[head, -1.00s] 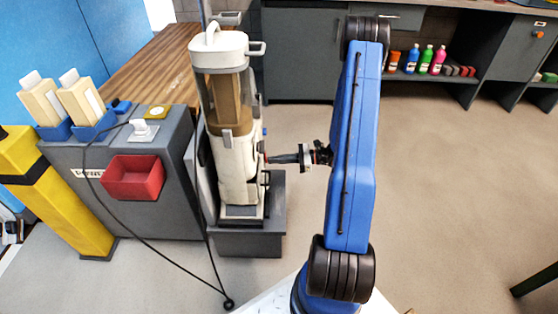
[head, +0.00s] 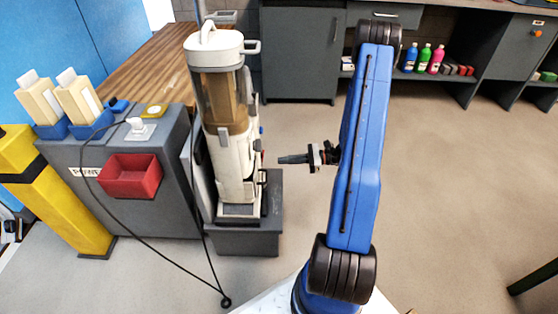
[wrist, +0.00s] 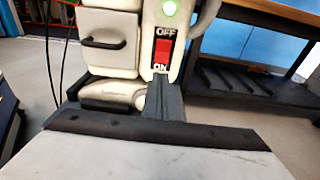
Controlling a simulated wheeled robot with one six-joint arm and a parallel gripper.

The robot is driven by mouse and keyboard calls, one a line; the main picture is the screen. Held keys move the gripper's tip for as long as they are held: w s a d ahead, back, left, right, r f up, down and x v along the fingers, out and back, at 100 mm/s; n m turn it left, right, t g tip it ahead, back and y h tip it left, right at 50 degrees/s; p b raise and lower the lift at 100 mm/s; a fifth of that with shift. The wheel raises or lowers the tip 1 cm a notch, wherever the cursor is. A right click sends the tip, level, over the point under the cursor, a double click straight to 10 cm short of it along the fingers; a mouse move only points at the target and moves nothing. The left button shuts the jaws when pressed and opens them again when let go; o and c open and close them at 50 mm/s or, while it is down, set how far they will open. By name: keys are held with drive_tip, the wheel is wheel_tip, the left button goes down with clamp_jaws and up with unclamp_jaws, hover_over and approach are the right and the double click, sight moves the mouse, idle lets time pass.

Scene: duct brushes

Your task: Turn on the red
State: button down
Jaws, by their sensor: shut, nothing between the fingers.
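A cream upright vacuum (head: 233,160) with a brown clear canister stands on a grey stand. In the wrist view, a red rocker switch (wrist: 164,50) sits on its cream panel, with OFF above it and ON below it. Which half of the rocker is pressed in is hard to tell. My gripper (head: 282,160) is shut and empty, pointing left at the vacuum with a small gap between. In the wrist view, the dark fingertips (wrist: 163,88) show just below the switch, near the ON label.
A grey cabinet with a red bin (head: 130,176) and a white plug (head: 137,126) stands left of the vacuum. A black cable (head: 170,258) runs to the floor. A yellow post (head: 55,195) is at far left. Open floor lies to the right.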

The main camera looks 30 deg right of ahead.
drive_tip(key=f+v, duration=0.2)
drive_tip(key=v, duration=0.6)
drive_tip(key=shift+s+d, duration=0.15)
drive_tip(key=shift+r, duration=0.1)
drive_tip(key=s+a+r+n+g+h, duration=0.25)
drive_tip(key=a+r+n+g, duration=0.35)
drive_tip(key=a+r, duration=0.4)
drive_tip(key=s+a+r+n+g+h, duration=0.2)
drive_tip(key=s+a+r+n+g, duration=0.15)
drive_tip(key=a+r+n, duration=0.5)
drive_tip(key=s+a+r+n+t+h, duration=0.2)
drive_tip(key=s+a+r+n+h, duration=0.1)
drive_tip(key=s+r, duration=0.5)
drive_tip(key=s+a+r+n+t+h, duration=0.3)
drive_tip(key=s+r+n+h, duration=0.3)
drive_tip(key=s, duration=0.3)
drive_tip(key=shift+s+a+r+n, duration=0.35)
drive_tip(key=shift+a+r+n, duration=0.3)
drive_tip(key=shift+r, duration=0.25)
